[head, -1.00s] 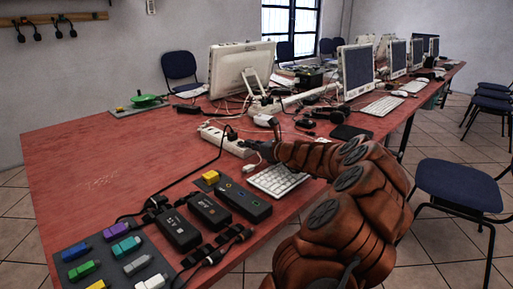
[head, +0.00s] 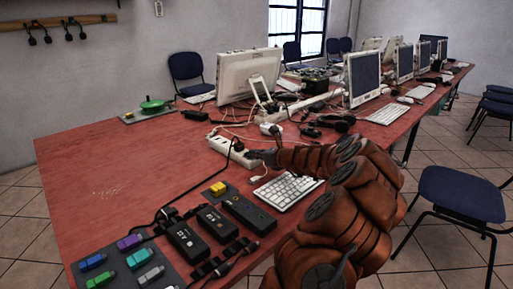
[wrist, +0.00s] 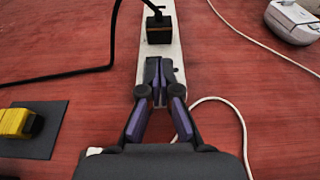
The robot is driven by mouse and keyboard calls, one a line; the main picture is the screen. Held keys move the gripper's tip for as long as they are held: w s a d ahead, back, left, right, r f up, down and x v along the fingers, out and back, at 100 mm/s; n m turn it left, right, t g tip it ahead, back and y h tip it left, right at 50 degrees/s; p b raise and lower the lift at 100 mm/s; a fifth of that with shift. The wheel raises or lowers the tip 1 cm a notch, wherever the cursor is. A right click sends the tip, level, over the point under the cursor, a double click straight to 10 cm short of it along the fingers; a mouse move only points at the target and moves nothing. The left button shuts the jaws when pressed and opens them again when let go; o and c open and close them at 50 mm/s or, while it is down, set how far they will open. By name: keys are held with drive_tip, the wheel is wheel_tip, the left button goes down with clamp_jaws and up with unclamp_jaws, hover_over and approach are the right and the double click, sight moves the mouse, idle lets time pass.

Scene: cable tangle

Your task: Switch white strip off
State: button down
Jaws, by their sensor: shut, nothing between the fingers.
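The white strip (head: 226,149) lies on the red table in the head view, with a black plug and cable at its far part. In the wrist view the strip (wrist: 177,40) runs away from me, and the black plug (wrist: 158,29) sits in it just beyond my fingertips. My gripper (head: 252,153) is shut and empty over the near end of the strip; it also shows in the wrist view (wrist: 160,64). It hides part of the strip there, and no switch shows clearly. I cannot tell whether the fingertips touch the strip.
A white keyboard (head: 286,191) lies beside my arm. Dark adapters (head: 247,213) and a yellow block (wrist: 17,123) on a dark pad lie nearer. A white cord (wrist: 240,118) curves right of the strip. Monitors (head: 247,76) stand behind.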

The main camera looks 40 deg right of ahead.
drive_tip(key=shift+w+r+g+p, duration=0.15)
drive_tip(key=shift+r+g+p, duration=0.35)
drive_tip(key=shift+p, duration=1.4)
drive_tip(key=shift+f, duration=0.35)
drive_tip(key=shift+b, duration=0.3)
drive_tip(key=shift+r, duration=0.2)
drive_tip(key=shift+r+p, duration=0.65)
drive_tip(key=shift+p, duration=0.35)
